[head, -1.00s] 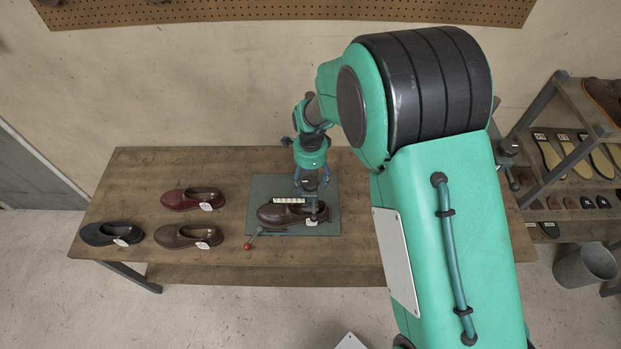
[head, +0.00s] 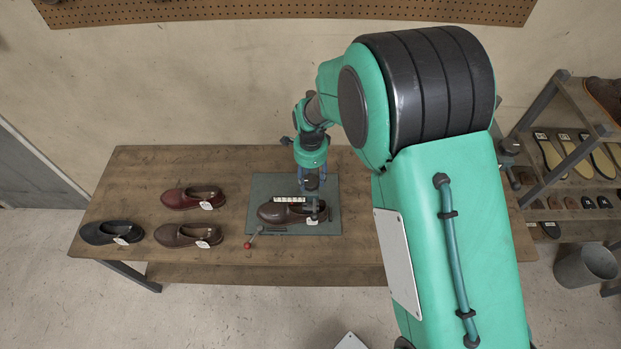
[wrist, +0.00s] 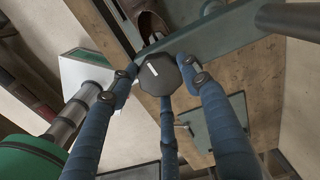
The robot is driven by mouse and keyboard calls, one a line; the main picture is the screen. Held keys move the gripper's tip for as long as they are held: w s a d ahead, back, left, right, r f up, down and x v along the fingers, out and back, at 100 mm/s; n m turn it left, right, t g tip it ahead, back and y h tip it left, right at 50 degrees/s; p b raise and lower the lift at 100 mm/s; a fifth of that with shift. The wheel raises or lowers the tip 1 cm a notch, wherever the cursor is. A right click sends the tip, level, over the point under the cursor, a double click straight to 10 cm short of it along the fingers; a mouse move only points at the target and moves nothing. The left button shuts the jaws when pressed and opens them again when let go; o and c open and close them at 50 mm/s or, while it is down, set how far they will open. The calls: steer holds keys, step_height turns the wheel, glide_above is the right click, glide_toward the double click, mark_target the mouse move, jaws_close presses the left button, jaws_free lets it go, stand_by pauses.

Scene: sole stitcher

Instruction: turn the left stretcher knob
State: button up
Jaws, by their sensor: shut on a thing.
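My gripper (head: 311,184) points down over the grey mat (head: 262,188) on the workbench. In the wrist view its three blue fingers (wrist: 165,82) are shut around a dark, many-sided knob (wrist: 158,76) with a white mark on its face. The knob also shows as a dark shape just under the gripper in the head view. A brown shoe (head: 272,213) lies on the mat, with a dark upright fixture (head: 315,209) at its right end. The frames do not clearly show which of the stretcher's knobs is held.
A striped white bar (head: 289,200) lies behind the shoe. A lever with a red ball (head: 247,245) juts out at front left. Three tagged shoes, including a red one (head: 190,198), stand on the bench (head: 135,190) to the left. A shoe rack (head: 560,150) stands right.

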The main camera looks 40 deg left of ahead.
steer(key=n+b, duration=0.2)
steer(key=n, duration=0.2)
steer(key=shift+w, duration=0.15)
steer(key=n+b, duration=0.1)
steer(key=n, duration=0.3)
steer(key=n+b, duration=0.1)
steer(key=n, duration=0.3)
steer(key=shift+a+r+n+b, duration=0.1)
steer(key=shift+n+b, duration=0.2)
steer(key=shift+b, duration=0.05)
steer(key=n, duration=0.3)
steer(key=shift+n+b, duration=0.3)
steer(key=shift+b, duration=0.05)
steer(key=n, duration=0.3)
steer(key=shift+n+b, duration=0.3)
steer(key=n, duration=0.3)
steer(key=shift+a+r+n, duration=0.1)
steer(key=shift+n, duration=0.2)
steer(key=n+b, duration=0.1)
steer(key=n, duration=0.2)
steer(key=shift+n, duration=2.3)
steer(key=shift+s, duration=0.2)
